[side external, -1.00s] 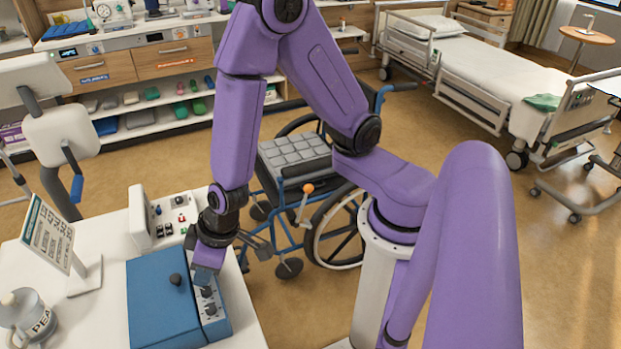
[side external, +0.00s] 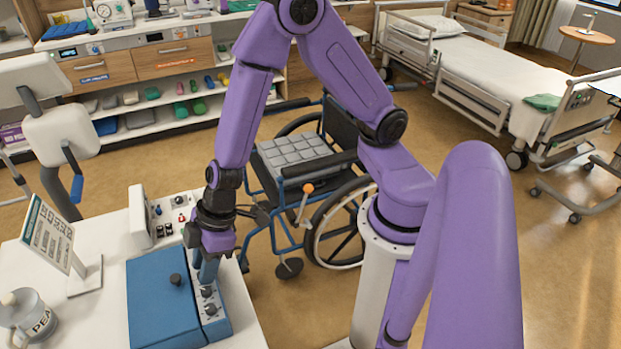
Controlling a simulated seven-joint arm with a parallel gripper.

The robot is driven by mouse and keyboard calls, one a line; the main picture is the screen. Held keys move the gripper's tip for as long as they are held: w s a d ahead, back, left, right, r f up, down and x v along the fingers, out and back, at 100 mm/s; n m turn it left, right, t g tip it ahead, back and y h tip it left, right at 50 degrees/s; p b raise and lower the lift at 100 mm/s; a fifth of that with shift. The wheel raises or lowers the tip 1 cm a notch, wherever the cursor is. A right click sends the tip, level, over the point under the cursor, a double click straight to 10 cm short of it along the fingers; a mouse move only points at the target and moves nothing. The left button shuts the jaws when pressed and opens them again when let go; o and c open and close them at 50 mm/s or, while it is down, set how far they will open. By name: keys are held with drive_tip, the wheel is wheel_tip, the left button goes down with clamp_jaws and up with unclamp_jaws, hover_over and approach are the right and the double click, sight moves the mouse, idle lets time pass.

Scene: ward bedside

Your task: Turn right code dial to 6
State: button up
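A blue box (side external: 160,305) with a black lid knob (side external: 175,280) stands on the white table. Along its right side runs a pale panel with dark code dials, one nearer (side external: 211,309) and one behind it (side external: 208,291). My gripper (side external: 207,277) points down at the far end of this panel, just behind the visible dials. Its fingers hide that end, so I cannot tell whether they touch or hold a dial there. The finger gap and the dial numbers are too small to read.
A white device with switches (side external: 143,215) stands behind the box. A tilted sign card (side external: 47,235) and a mug marked PEA (side external: 28,315) stand at left. A wheelchair (side external: 305,160) is just beyond the table's right edge.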

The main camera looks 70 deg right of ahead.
drive_tip(key=n+g, duration=0.1)
drive_tip(key=n, duration=0.3)
drive_tip(key=n+g+y, duration=0.1)
drive_tip(key=n, duration=0.1)
drive_tip(key=shift+w+d+n+g, duration=0.1)
drive_tip(key=shift+w+n+g, duration=0.2)
drive_tip(key=shift+n, duration=0.1)
drive_tip(key=shift+r, duration=0.3)
drive_tip(key=v, duration=1.7)
drive_tip(key=s+d+m+h, duration=0.2)
drive_tip(key=s+d, duration=0.1)
drive_tip(key=s, duration=0.5)
drive_tip(key=s+d+f+m+h, duration=0.1)
drive_tip(key=s+d+m+h, duration=0.1)
drive_tip(key=s, duration=0.6)
drive_tip(key=shift+s+d+f+m, duration=0.3)
drive_tip(key=shift+d+m, duration=0.2)
drive_tip(key=shift+d, duration=0.55)
